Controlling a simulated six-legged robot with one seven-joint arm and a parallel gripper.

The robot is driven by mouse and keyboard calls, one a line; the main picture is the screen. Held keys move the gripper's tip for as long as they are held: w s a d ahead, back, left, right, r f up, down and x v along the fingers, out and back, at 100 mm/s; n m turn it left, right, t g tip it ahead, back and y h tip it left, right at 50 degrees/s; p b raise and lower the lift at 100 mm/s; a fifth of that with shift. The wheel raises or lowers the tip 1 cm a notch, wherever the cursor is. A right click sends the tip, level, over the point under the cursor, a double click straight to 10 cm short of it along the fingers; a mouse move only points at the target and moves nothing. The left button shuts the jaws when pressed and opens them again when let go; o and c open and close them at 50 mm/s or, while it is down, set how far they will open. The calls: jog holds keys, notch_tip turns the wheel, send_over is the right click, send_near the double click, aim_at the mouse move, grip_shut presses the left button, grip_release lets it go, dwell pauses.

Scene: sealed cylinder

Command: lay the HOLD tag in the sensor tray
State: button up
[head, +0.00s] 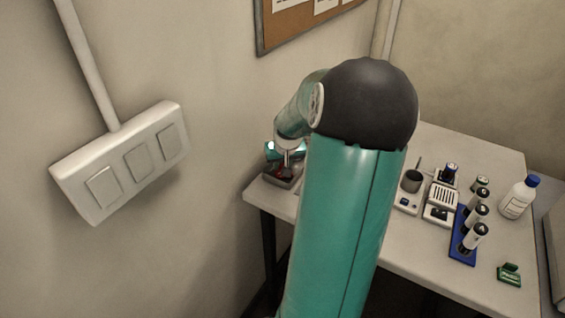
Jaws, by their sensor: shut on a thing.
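My gripper (286,156) is at the left end of the table, partly hidden behind my teal arm. It points down over a small dark tray (283,183), which appears to be the sensor tray. A small red piece (279,173), seemingly the HOLD tag, shows at the fingertips, within the tray's outline. My gripper is shut on it. Its lettering is too small to read, and I cannot tell whether it touches the tray floor.
A blue rack (463,252) holds several numbered vials at the right. Beside it are a grey device (441,204), a dark cup (411,181), a white bottle (518,198) with a blue cap and a green tag (509,275). My arm hides the table's middle. A wall stands close at left.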

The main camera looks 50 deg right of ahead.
jog(key=shift+f, duration=0.15)
jog(key=o, duration=0.7)
jog(key=shift+c, duration=0.2)
jog(key=shift+r, duration=0.3)
jog(key=v, duration=1.1)
jog(key=shift+r, duration=0.35)
jog(key=shift+a, duration=0.15)
